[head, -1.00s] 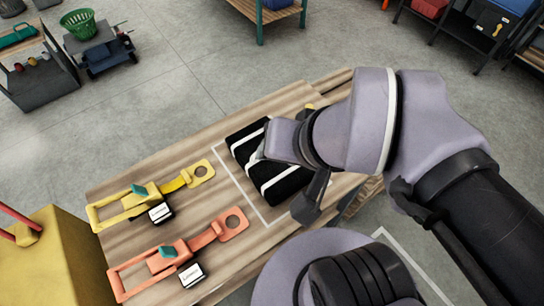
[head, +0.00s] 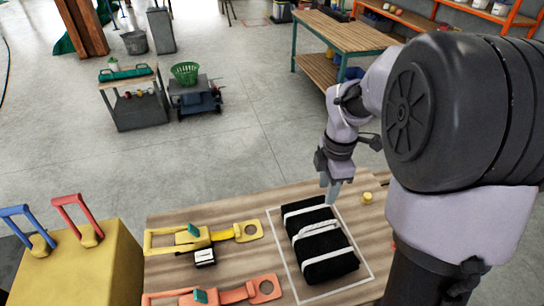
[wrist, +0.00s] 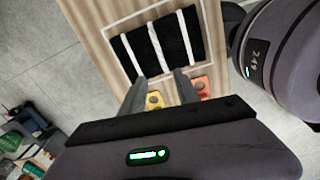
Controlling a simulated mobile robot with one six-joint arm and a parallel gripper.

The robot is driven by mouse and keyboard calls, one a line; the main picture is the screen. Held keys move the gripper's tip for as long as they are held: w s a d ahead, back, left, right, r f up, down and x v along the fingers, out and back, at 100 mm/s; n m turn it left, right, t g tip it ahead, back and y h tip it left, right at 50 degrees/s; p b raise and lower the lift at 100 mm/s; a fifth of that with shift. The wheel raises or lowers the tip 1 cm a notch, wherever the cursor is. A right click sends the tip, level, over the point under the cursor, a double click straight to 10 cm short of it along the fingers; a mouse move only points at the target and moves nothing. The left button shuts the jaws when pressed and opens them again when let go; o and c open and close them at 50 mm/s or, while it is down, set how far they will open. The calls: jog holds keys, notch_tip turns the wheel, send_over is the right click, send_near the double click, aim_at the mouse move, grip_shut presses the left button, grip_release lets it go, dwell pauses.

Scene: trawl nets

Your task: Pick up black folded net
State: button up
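The black folded net (head: 320,244), with white bands across it, lies flat on the wooden table (head: 225,212) inside a white outlined rectangle. My gripper (head: 332,193) points down near the net's far right corner, apparently above it; the exact height is hard to tell. In the wrist view, the two fingers of my gripper (wrist: 161,84) are spread apart with nothing between them. The net also shows beyond the fingertips in the wrist view (wrist: 143,48).
A yellow strap tool (head: 170,238) and an orange one (head: 262,289) lie left of the net. A small yellow object (head: 367,198) sits to its right. A yellow box (head: 82,270) with red and blue handles stands at left. Open floor lies behind the table.

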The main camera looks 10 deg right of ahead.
jog(key=n+b, duration=0.2)
jog(key=b, duration=0.4)
send_over(320, 225)
notch_tip(320, 225, down, 13)
jog(key=shift+r, duration=0.2)
jog(key=shift+m, duration=0.3)
notch_tip(320, 225, down, 6)
jog(key=b, duration=0.3)
jog(key=shift+w+f, duration=0.15)
jog(key=shift+f, duration=0.05)
jog(key=shift+r, duration=0.2)
jog(key=shift+c, duration=0.2)
grip_shut()
jog(key=shift+d, duration=0.1)
